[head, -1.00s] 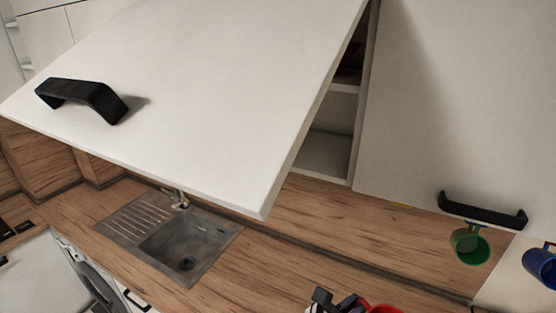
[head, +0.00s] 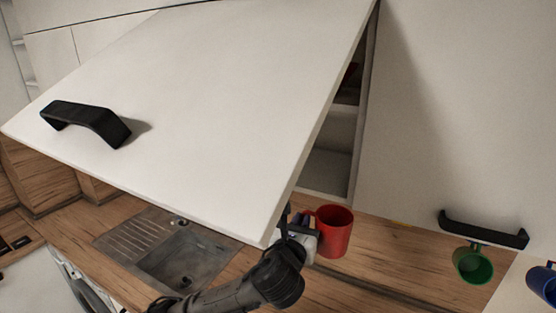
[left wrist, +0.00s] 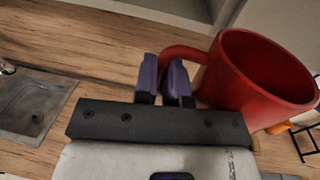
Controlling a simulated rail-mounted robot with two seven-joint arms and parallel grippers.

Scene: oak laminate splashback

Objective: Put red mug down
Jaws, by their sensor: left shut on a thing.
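The red mug (head: 334,232) is held upright in front of the wooden splashback, below the open cupboard. In the left wrist view the red mug (left wrist: 262,82) is at the right, with its handle running between the fingers. My left gripper (left wrist: 166,78) is shut on that handle. In the head view my left gripper (head: 300,226) is partly hidden behind the open door's lower corner and my own arm. My right gripper is in neither view.
A white cupboard door (head: 190,110) stands open over my left arm, its lower edge close to the wrist. The cupboard's shelves (head: 329,150) show behind it. A green mug (head: 473,264) and a blue mug (head: 541,284) hang at the right. A sink (head: 180,262) is at the left.

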